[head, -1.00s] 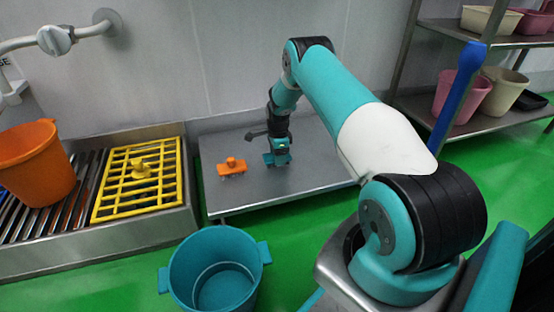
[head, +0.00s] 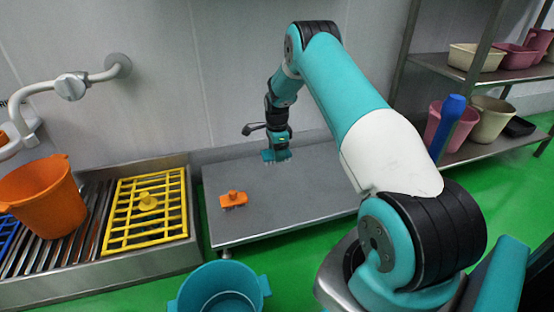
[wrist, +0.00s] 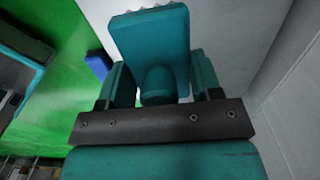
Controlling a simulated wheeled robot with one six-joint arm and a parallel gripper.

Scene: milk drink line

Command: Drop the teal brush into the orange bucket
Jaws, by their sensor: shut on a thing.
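My gripper (head: 277,150) is shut on the teal brush (head: 274,156), above the back part of the grey metal table. In the wrist view, the teal brush (wrist: 150,40) has its knob between the two fingers of my gripper (wrist: 160,82), with its block and pale bristle tips beyond. The orange bucket (head: 45,198) stands upright on the slatted metal grate at the far left, well left of my gripper. The inside bottom of the bucket is hidden.
An orange brush (head: 233,199) lies on the grey table (head: 300,200). A yellow brush (head: 150,203) sits on a yellow grid (head: 117,225), between bucket and table. A teal bucket (head: 222,282) stands in front. A wall pipe (head: 90,80) is above the left side.

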